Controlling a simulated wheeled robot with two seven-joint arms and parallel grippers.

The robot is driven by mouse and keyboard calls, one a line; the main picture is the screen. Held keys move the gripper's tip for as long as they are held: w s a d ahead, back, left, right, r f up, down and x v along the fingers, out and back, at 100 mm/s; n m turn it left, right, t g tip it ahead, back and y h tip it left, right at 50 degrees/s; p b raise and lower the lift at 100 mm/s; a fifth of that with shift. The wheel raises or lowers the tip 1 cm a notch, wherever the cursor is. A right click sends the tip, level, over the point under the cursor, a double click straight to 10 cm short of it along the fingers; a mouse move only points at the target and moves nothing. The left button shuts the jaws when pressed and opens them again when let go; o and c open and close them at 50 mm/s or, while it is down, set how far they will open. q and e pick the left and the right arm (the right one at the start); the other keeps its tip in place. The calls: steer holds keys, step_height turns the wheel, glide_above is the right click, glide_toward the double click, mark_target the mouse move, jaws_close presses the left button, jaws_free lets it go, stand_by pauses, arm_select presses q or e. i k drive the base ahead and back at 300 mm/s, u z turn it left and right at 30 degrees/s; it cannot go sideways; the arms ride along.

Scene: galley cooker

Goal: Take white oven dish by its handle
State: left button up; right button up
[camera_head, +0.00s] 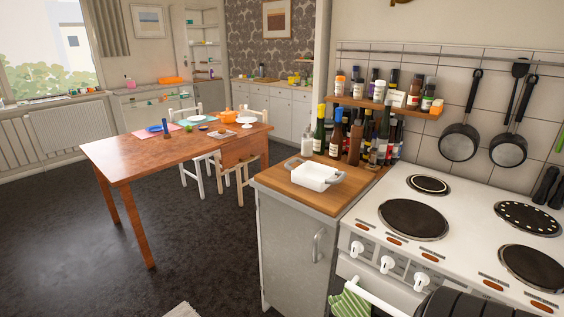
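The white oven dish (317,177) is a small rectangular dish that sits upright on the wooden top of the counter unit, left of the cooker. It has a grey handle at each end, one at its left and one at its right. Nothing touches the dish from above, and both handles show. Neither my left nor my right gripper can be made out in the head view. A dark ribbed shape at the bottom right edge may be part of my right arm, but no fingers show there.
The white cooker (398,243) with several hotplates stands right of the wooden counter top (322,201). Bottles (337,134) crowd behind the dish under a spice shelf (386,106). A green striped towel (350,303) hangs at the front. A wooden table (150,158) stands left; dark floor is open.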

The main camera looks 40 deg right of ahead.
mark_target(317, 177)
steer(key=i, duration=2.25)
steer(key=z, duration=2.95)
